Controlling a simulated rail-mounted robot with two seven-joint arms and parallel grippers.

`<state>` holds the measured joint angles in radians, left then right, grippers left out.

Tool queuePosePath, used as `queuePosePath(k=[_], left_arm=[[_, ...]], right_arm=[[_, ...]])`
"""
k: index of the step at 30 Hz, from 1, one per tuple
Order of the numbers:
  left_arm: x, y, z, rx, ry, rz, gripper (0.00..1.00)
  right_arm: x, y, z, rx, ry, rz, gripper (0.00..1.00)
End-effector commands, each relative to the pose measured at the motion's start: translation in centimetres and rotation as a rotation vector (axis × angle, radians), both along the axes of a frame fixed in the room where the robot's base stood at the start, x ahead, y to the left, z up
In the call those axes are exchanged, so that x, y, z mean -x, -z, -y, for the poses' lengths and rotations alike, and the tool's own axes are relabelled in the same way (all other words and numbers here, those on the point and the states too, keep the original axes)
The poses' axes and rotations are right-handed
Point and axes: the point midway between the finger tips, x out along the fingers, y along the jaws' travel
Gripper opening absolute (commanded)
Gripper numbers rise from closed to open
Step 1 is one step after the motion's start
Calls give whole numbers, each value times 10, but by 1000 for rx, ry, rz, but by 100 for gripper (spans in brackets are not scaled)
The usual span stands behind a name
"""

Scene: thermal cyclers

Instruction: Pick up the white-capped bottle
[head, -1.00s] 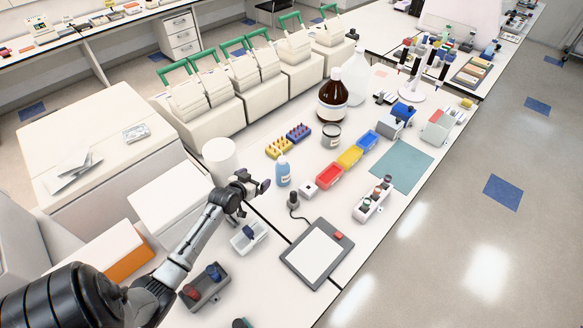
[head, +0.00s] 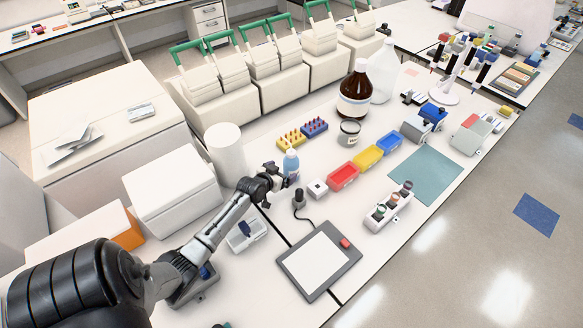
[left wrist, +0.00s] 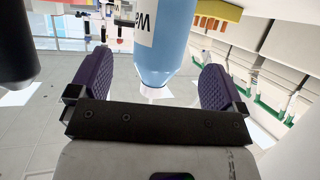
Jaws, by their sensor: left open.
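The white-capped bottle (head: 291,163) is a small blue bottle that stands upright on the bench, partly hidden behind my gripper in the head view. In the left wrist view the blue bottle (left wrist: 165,38) appears upside down, with its pale cap near the palm and a white label on its side. My left gripper (head: 280,178) is right at the bottle. The left wrist view shows its two purple-padded fingers (left wrist: 156,66) spread, one on each side of the bottle, with gaps visible. My right gripper is not in view.
A dark-topped device (head: 299,199) stands close in front of the bottle. Yellow (head: 291,140) and blue tube racks are behind it. A small white box (head: 317,188) and a red bin (head: 343,177) lie to the right. A white cylinder (head: 226,150) stands left.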

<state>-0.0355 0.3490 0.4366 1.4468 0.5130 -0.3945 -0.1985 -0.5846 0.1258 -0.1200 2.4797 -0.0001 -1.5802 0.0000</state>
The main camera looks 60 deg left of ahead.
Motion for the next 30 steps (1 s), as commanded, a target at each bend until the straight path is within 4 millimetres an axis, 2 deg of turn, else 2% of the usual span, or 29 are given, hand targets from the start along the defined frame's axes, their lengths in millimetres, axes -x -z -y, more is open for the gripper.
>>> queuePosePath(k=[6,10,21,30], left_arm=[[-25,7,-12,2,-1,2,96],[-36,12,-15,2,1,0,96],[-41,14,-17,1,1,0,96],[-40,14,-17,1,0,-1,68]], right_arm=[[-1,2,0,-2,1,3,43],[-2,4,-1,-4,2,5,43],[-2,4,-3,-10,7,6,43],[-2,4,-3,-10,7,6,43]])
